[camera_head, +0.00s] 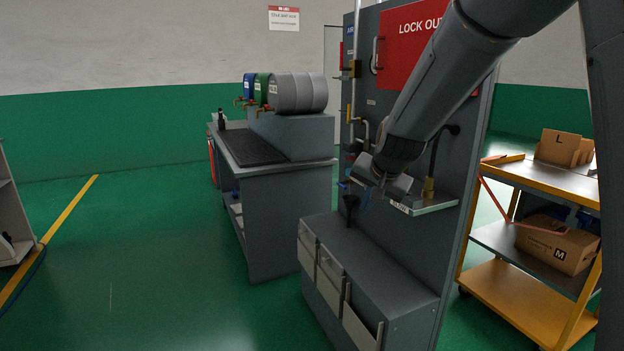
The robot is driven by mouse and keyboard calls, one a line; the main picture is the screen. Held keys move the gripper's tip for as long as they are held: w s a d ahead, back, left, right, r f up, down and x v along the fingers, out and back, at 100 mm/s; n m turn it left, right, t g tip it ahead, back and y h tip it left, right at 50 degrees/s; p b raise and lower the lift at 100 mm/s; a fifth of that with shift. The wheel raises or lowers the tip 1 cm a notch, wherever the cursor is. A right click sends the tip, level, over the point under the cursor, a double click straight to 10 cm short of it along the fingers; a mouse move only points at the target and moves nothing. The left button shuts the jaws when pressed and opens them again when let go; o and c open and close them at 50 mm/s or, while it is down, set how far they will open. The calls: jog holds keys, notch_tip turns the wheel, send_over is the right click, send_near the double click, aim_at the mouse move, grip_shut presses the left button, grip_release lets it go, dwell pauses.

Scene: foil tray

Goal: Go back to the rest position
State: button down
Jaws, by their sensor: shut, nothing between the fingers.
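My arm comes in from the top right and reaches down to the left across the grey lock-out panel (390,105). My gripper (358,190) is at its end, small and dark in this view. It is shut and empty, in front of the panel and above the low grey cabinet (370,270). A small labelled shelf (432,206) on the panel is just right of the gripper, with a brass fitting on it. I cannot tell how much gap lies between the gripper and the panel's pipes.
A grey workbench (265,215) with several drums (298,93) and a dark mat stands left of the panel. A yellow cart (530,300) with cardboard boxes (556,246) is on the right. Shelving (12,225) stands at the far left. Green floor at front left is clear.

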jog(key=s+d+f+n+g, duration=0.1)
jog(key=s+f, duration=0.3)
jog(key=s, duration=0.7)
jog(key=s+d+f+n+g, duration=0.2)
jog(key=s+f+n+g, duration=0.1)
jog(key=s, duration=0.8)
jog(key=s+d+f+n+g+h, duration=0.1)
jog(key=s+d+f+n+g, duration=0.1)
jog(key=s, duration=0.9)
notch_tip(320, 180, down, 3)
jog(key=shift+s+r+g, duration=0.1)
jog(key=shift+s+g, duration=0.3)
jog(key=shift+g, duration=0.2)
